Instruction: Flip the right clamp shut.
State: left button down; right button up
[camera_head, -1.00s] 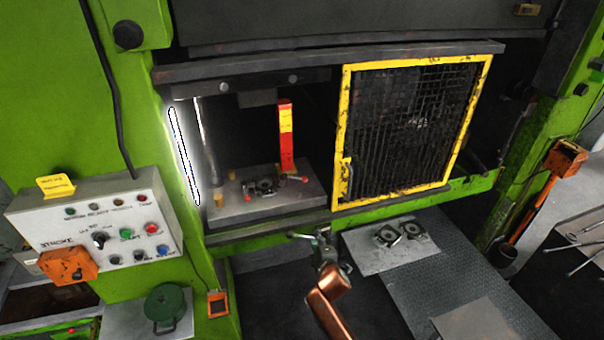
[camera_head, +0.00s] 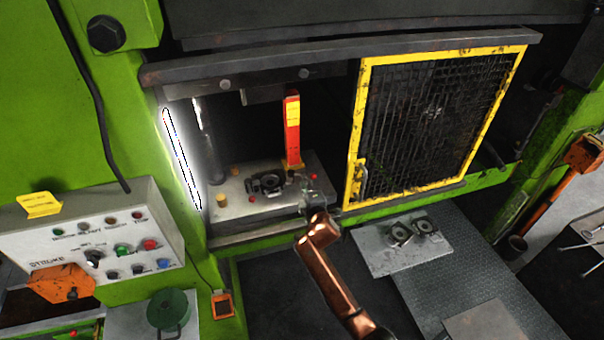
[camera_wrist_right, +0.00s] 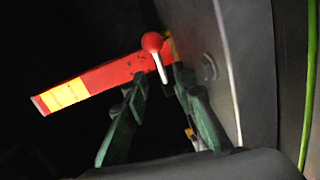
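The right clamp's red ball knob (camera_head: 313,176) shows just above my right gripper in the head view, at the right end of the press bed. In the right wrist view, the red ball (camera_wrist_right: 152,41) sits on a pale, tilted lever (camera_wrist_right: 160,70). My right gripper (camera_head: 310,194) is at the front right of the bed. Its green fingers (camera_wrist_right: 160,82) are apart in the wrist view, with the lever's lower end between or just beyond their tips. Contact cannot be told. The clamp's base is hidden. My left gripper is not in view.
A red and yellow upright bar (camera_head: 292,135) stands behind the clamp. A dark die part (camera_head: 267,184) lies on the bed (camera_head: 238,208). The yellow-framed mesh guard (camera_head: 357,150) stands close on the right, and a press beam (camera_head: 340,55) runs above.

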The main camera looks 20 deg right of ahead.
jog(key=w, duration=0.1)
jog(key=w+d, duration=0.1)
jog(key=w+f, duration=0.1)
jog(key=shift+w+d, duration=0.3)
jog(key=shift+w, duration=0.65)
jog(key=shift+f, duration=0.1)
jog(key=shift+a, duration=0.1)
jog(key=c, duration=0.5)
grip_shut()
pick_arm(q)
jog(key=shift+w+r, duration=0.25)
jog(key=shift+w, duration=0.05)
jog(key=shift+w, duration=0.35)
